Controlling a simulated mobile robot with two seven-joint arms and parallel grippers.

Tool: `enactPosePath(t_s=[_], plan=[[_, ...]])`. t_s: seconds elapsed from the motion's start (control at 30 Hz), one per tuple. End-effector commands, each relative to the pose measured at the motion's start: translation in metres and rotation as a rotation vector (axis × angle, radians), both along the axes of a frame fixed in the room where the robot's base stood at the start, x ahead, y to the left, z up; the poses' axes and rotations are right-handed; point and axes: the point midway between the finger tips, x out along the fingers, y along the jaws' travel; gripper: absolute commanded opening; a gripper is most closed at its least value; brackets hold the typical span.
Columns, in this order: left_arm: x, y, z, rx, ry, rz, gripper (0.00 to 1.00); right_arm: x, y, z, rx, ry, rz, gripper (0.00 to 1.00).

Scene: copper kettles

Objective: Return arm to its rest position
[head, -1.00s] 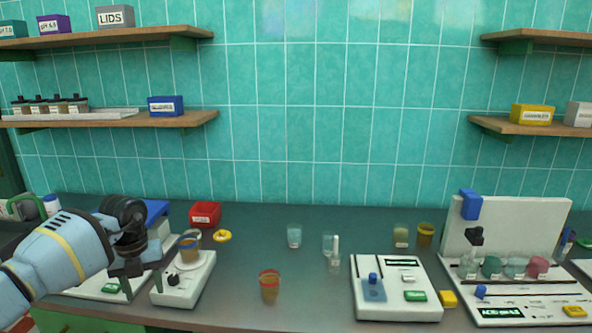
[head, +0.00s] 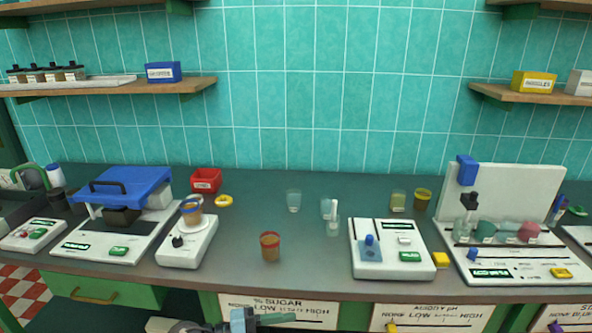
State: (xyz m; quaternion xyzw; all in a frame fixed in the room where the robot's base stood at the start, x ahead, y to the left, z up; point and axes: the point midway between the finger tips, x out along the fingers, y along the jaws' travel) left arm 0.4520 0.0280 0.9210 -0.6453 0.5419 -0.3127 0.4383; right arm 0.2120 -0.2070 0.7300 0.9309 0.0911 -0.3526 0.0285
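A pale blue piece of my arm (head: 245,320) shows at the bottom edge, below the counter front, clear of everything on the counter. A reddish-rimmed brown cup (head: 270,247) stands alone on the dark counter (head: 300,275).
A blue-lidded machine (head: 125,190) stands at left, a red box (head: 206,180) and yellow ring (head: 223,201) behind. Clear glasses (head: 293,201) stand mid-counter. White stations (head: 392,262) and a rack with flasks (head: 500,232) fill the right. Labelled panels (head: 280,310) line the front.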

Motion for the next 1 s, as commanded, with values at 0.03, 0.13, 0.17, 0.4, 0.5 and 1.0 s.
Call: enactPosePath(t_s=[0.03, 0.13, 0.17, 0.4, 0.5, 1.0], plan=[[-0.008, -0.003, -0.002, -0.080, 0.046, 0.068, 0.51, 0.000, 0.000, 0.000, 0.000, 0.000, 0.000, 0.75], [-0.015, 0.004, -0.004, -0.217, 0.138, 0.227, 0.51, 0.000, 0.000, 0.000, 0.000, 0.000, 0.000, 0.75], [-0.017, 0.007, -0.006, -0.254, 0.170, 0.277, 0.51, 0.000, 0.000, 0.000, 0.000, 0.000, 0.000, 0.75], [-0.045, 0.060, -0.051, -0.447, 0.475, 0.703, 0.51, 0.000, 0.000, 0.000, -0.001, 0.000, 0.001, 0.75], [-0.068, 0.088, -0.080, -0.480, 0.626, 0.880, 0.51, 0.000, 0.000, 0.000, -0.001, 0.000, 0.001, 0.75], [-0.232, 0.178, -0.187, -0.411, 1.259, 1.427, 0.51, 0.001, 0.000, 0.000, -0.001, -0.001, 0.001, 0.75]])
